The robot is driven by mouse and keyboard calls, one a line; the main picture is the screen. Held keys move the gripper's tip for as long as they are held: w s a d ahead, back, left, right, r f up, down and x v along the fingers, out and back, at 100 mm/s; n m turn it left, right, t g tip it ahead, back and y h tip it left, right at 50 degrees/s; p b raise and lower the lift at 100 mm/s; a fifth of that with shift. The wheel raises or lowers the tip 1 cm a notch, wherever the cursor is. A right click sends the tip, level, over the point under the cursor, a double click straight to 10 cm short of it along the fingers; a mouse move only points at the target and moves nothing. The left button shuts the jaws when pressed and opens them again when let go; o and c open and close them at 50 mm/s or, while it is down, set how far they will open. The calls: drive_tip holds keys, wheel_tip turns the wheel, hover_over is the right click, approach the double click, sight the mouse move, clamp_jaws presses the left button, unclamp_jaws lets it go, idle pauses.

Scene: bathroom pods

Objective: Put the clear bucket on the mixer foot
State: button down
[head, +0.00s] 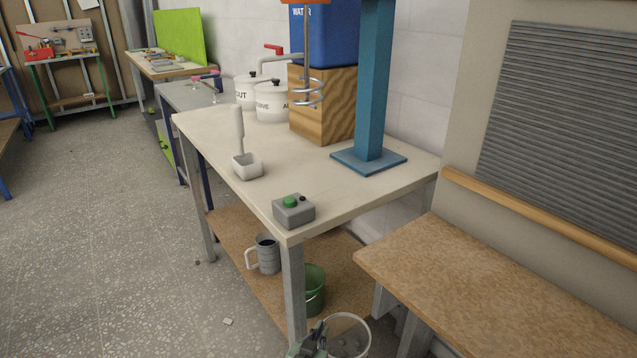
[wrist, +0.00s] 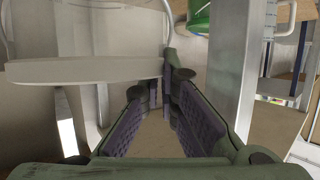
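The clear bucket (head: 362,323) is at the bottom edge of the head view, in front of the worktable, with its lower part cut off. My gripper (head: 320,333) is at the bucket's left rim. In the wrist view its fingers (wrist: 165,82) nearly meet, with the thin bucket wall between the tips. The mixer foot (head: 345,163) is the flat blue plate under the blue column (head: 376,80) on the table. A metal spiral whisk (head: 306,92) hangs left of the column.
A bench (head: 480,290) is right; open floor (head: 110,240) left.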

drive_tip(key=shift+w+r+p, duration=0.1)
drive_tip(key=shift+r+p, duration=0.35)
drive_tip(key=shift+r, duration=0.15)
drive_tip(key=shift+r+p, duration=0.6)
drive_tip(key=shift+r, duration=0.05)
drive_tip(key=shift+a+f, duration=0.1)
